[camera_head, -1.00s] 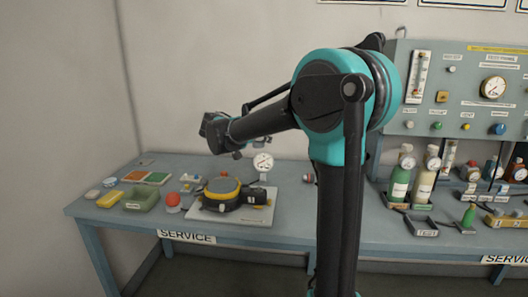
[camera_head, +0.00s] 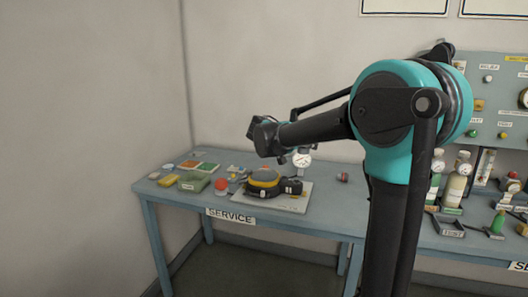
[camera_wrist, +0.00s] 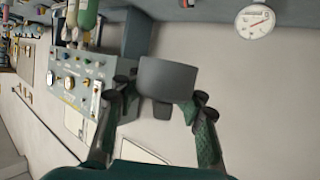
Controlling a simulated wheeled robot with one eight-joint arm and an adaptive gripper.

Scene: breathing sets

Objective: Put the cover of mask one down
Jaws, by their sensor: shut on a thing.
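My gripper (camera_wrist: 165,103) is shut on a dark grey, cup-shaped cover (camera_wrist: 168,78), with one finger on each side of it. In the head view my gripper (camera_head: 263,136) is above the service table, and the cover cannot be made out there. Below it, a black round unit with a yellow-orange top (camera_head: 263,179) sits on a white board (camera_head: 293,205). I cannot tell whether this unit is mask one.
The table (camera_head: 165,190) holds a green tray (camera_head: 193,182), a yellow block (camera_head: 168,181) and a red ball (camera_head: 221,184) left of the board. A gauge (camera_head: 301,158) stands behind it. Bottles (camera_head: 456,185) stand at right. Some bare tabletop shows right of the board.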

